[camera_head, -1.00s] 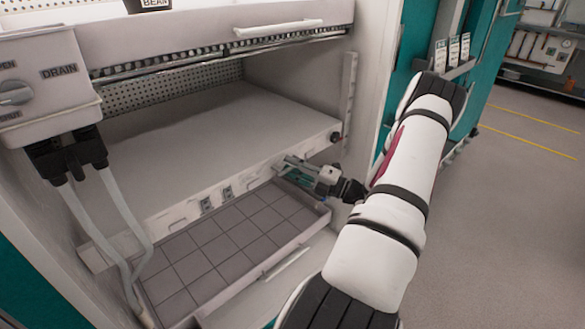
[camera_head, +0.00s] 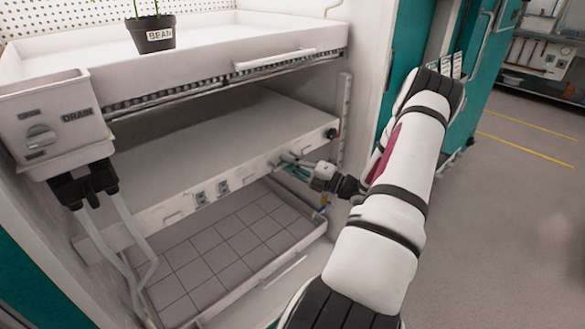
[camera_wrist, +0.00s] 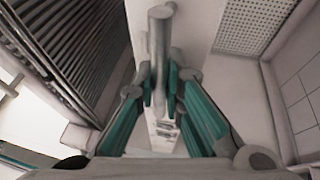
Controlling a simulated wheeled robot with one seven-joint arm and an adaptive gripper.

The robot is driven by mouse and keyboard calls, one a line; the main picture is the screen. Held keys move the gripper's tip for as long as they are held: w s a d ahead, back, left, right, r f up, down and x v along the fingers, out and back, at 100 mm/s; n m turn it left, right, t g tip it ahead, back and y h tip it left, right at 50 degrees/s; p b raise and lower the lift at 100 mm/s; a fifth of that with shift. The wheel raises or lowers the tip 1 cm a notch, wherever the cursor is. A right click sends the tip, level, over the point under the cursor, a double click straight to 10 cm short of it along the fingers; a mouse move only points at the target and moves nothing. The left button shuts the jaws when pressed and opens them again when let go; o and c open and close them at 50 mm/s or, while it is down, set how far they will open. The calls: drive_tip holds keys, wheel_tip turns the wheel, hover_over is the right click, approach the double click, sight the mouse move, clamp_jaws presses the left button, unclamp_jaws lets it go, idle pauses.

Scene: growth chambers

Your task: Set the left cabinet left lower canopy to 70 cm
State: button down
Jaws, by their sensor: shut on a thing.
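The lower canopy (camera_head: 190,160) is a wide, pale flat panel with a front rail, set between an upper and a lower tray in the cabinet. A dark knob (camera_head: 331,133) is on the rail's right end. My gripper (camera_head: 284,164) is at the right part of the front rail. In the wrist view its teal fingers (camera_wrist: 162,90) are shut on a grey bar (camera_wrist: 160,50) at the canopy's front. The exact contact is partly hidden by the fingers. An upright strip (camera_head: 345,110) stands right of the canopy; its markings are too small to read.
The upper tray (camera_head: 215,75) holds a pot labelled BEAN (camera_head: 151,34). A DRAIN switch box (camera_head: 50,125) with hoses hangs at the left. The lower tray (camera_head: 297,246) with a tiled floor is below the canopy. Open floor (camera_head: 510,220) lies at the right.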

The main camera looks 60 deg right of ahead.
wheel_tip(320, 180, up, 17)
drive_tip(key=p, duration=1.1)
drive_tip(key=shift+r, duration=0.35)
drive_tip(key=c, duration=1.7)
unclamp_jaws()
drive_tip(key=shift+o, duration=0.2)
drive_tip(key=shift+s, duration=0.1)
drive_tip(key=v, duration=1.2)
